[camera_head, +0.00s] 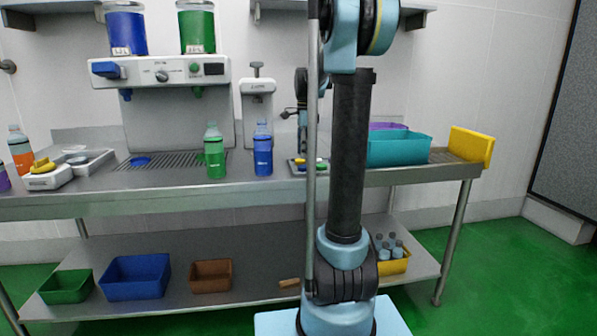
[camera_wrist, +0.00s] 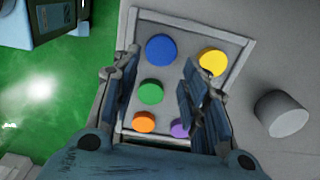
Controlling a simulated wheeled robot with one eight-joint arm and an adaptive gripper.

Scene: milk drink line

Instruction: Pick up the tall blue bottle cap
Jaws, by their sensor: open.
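In the wrist view a blue cap (camera_wrist: 161,48) sits in the far left part of a grey cap tray (camera_wrist: 246,42). It is round and is the largest cap there; its height is hard to tell from above. My gripper (camera_wrist: 158,72) is open and empty above the tray, its fingers on either side of a green cap (camera_wrist: 150,92). The blue cap lies beyond the fingertips, apart from them. In the head view my gripper (camera_head: 301,142) hangs over the tray, partly hidden behind my arm.
The tray also holds a yellow cap (camera_wrist: 213,62), an orange cap (camera_wrist: 144,122) and a purple cap (camera_wrist: 180,129). A grey cylinder (camera_wrist: 283,114) is right of the tray. A blue bottle (camera_head: 263,152) stands left of the tray; a teal bin (camera_head: 400,150) stands right.

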